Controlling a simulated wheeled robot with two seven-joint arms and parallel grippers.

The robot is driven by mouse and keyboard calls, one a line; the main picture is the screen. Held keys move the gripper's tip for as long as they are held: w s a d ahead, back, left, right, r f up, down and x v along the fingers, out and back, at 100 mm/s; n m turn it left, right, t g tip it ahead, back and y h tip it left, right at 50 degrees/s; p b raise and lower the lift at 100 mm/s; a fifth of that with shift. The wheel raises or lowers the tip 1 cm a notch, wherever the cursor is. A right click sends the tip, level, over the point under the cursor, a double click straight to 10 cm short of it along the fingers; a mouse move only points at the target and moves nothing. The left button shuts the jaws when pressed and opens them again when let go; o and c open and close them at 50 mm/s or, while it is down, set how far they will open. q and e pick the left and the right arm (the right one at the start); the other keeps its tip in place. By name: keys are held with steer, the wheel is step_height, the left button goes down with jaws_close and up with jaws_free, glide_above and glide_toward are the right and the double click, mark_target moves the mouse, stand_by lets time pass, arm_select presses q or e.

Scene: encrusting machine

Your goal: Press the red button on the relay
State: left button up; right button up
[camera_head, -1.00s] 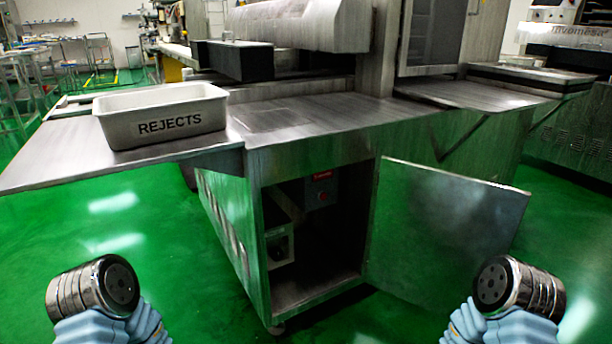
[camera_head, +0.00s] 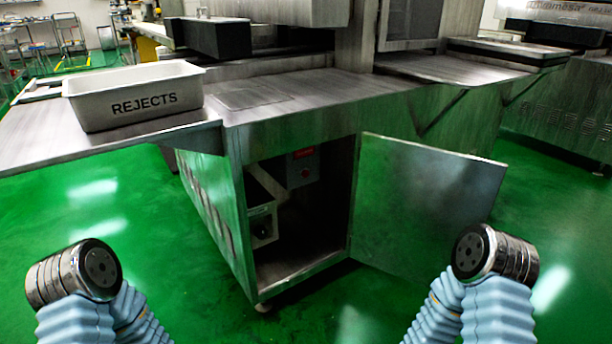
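The relay looks to be the small grey box (camera_head: 293,174) inside the open cabinet, high on its back wall. It has a red label at its top. The small red button (camera_head: 305,173) is on its front face. The cabinet door (camera_head: 425,195) stands open to the right. Two of my arm parts, metal cylinders on blue sleeves, show at the lower left and lower right, well apart from the cabinet. No gripper fingers show on either arm.
The metal worktop (camera_head: 300,92) overhangs the cabinet opening. A white REJECTS bin (camera_head: 135,98) stands on its left wing. A pale box (camera_head: 262,224) sits low inside the cabinet at left. The green floor (camera_head: 200,290) in front is clear.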

jaws_close()
stand_by(0.4)
stand_by(1.2)
